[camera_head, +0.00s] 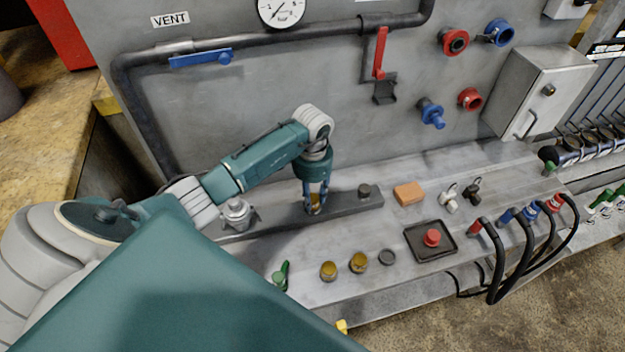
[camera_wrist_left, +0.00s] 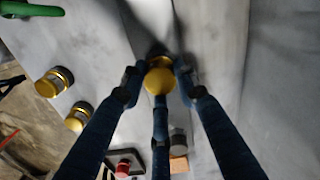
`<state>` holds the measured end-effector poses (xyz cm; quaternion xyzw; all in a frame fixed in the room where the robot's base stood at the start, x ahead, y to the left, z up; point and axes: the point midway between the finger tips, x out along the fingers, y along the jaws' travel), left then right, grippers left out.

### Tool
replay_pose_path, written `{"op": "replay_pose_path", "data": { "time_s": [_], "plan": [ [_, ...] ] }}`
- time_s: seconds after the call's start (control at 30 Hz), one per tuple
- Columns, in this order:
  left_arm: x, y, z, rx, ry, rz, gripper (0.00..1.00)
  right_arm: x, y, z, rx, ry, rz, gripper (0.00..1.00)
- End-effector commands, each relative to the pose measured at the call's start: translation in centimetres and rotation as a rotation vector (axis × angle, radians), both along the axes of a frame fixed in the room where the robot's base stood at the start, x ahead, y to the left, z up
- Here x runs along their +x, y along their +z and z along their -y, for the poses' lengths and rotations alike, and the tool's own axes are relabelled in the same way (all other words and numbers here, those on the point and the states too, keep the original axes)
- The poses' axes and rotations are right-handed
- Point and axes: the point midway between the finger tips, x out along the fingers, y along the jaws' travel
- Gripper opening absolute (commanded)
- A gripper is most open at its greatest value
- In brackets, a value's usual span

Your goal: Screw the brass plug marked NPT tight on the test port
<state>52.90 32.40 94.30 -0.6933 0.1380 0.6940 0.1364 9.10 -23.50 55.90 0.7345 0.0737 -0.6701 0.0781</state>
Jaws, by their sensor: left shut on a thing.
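My left gripper (camera_head: 316,206) points down over the dark grey bar (camera_head: 270,221) on the bench, its fingers shut on a brass plug (camera_head: 315,202). The plug also shows between the fingers in the left wrist view (camera_wrist_left: 159,78). It is at the bar; the test port under it is hidden, so I cannot tell whether its thread is engaged. No marking is readable on it. Two more brass plugs (camera_head: 328,271) and (camera_head: 359,262) stand on the bench in front. My right gripper is not in view.
A silver fitting (camera_head: 237,213) and a dark round fitting (camera_head: 364,191) flank the gripper on the bar. An orange block (camera_head: 409,194), a black tray (camera_head: 420,251) with a red button, and black hoses (camera_head: 497,262) are to the right. The grey panel rises behind.

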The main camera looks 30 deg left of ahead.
Motion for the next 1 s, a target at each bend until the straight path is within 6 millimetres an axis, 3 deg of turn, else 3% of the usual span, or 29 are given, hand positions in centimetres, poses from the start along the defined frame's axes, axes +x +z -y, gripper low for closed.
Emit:
{"op": "replay_pose_path", "data": {
  "time_s": [0.17, 0.43, 0.83, 1.0],
  "plan": [
    [0.0, 0.0, -0.1, 0.003, -0.049, 0.001, 0.00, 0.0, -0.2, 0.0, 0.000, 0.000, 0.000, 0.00],
    [0.0, -0.1, -0.1, 0.003, -0.416, -0.001, 0.00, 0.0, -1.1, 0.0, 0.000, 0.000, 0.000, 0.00],
    [0.0, -0.1, -0.1, 0.003, -0.500, -0.001, 0.00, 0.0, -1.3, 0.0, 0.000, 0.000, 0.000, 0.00],
    [0.0, -0.3, -0.2, 0.004, -0.753, -0.001, 0.00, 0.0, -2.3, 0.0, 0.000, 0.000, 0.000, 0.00]
  ]
}}
